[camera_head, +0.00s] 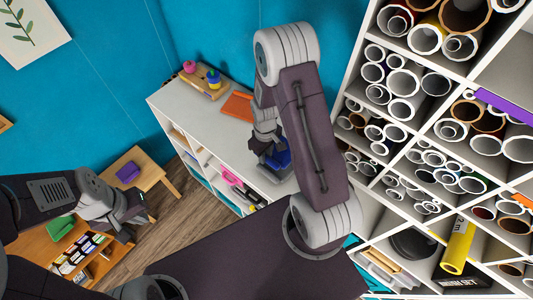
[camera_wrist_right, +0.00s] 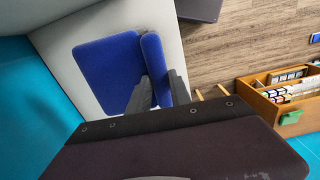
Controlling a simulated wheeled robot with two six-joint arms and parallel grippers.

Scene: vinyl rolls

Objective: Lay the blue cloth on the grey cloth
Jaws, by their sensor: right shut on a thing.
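The blue cloth (camera_head: 278,157) lies on top of the low white shelf unit, partly hidden behind my right arm. In the right wrist view the blue cloth (camera_wrist_right: 105,72) shows a wide flat part and a narrow raised part along its right side. My right gripper (camera_wrist_right: 158,90) is shut on that narrow part; the cloth still appears to be on or just above the white top. It also shows in the head view (camera_head: 268,146). My left gripper (camera_head: 133,207) hangs at the lower left, away from the cloth; its jaws are unclear. I cannot make out a grey cloth.
On the white shelf top (camera_head: 195,112) are an orange flat thing (camera_head: 238,106) and a wooden tray (camera_head: 205,82) with colourful items. A tall rack (camera_head: 420,150) of vinyl rolls stands at right.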

